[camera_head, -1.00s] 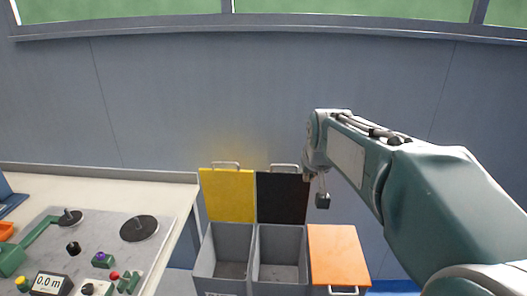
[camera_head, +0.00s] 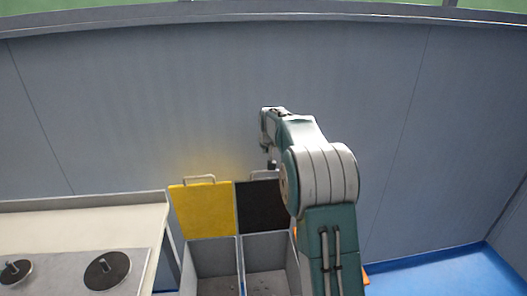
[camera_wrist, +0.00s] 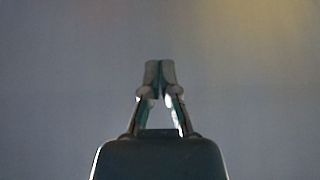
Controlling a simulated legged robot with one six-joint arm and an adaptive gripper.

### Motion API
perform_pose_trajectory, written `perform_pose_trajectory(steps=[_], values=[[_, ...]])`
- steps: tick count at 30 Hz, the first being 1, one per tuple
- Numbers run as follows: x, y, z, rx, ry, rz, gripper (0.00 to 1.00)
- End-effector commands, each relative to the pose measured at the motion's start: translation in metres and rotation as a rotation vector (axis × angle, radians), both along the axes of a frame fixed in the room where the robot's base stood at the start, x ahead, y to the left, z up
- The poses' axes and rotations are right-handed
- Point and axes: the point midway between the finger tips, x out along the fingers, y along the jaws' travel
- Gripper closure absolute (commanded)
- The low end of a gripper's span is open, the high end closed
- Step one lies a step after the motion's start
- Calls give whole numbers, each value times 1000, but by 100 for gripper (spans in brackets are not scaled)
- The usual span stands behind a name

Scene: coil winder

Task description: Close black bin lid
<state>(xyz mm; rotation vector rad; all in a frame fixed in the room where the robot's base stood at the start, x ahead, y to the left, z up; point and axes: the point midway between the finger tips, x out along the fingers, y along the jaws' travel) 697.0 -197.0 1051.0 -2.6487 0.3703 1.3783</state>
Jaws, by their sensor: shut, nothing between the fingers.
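The black lid (camera_head: 262,207) stands raised at the back of the middle grey bin (camera_head: 268,270), with a handle along its top edge. The bin below it is open at the top. My gripper (camera_head: 271,164) is at the lid's top edge in the head view, by the handle; I cannot tell whether it touches. In the wrist view my gripper (camera_wrist: 160,66) is shut and empty, with its fingertips together against a plain grey wall. My arm hides the right part of the lid and bin.
A yellow lid (camera_head: 205,211) stands raised on the left bin (camera_head: 212,265). An orange lid (camera_head: 365,279) is mostly hidden behind my arm. Blue floor (camera_head: 440,272) is clear at the right.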

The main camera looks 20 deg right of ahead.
Motion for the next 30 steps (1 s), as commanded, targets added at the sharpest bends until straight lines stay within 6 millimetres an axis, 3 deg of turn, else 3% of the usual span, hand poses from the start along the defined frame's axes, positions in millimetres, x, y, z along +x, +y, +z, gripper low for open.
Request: perform_pose_trajectory(steps=[3,13,30], values=[[13,0,-20,-1,2,2,100],[38,-7,-56,-1,1,2,100],[1,3,-65,-2,-1,2,100]])
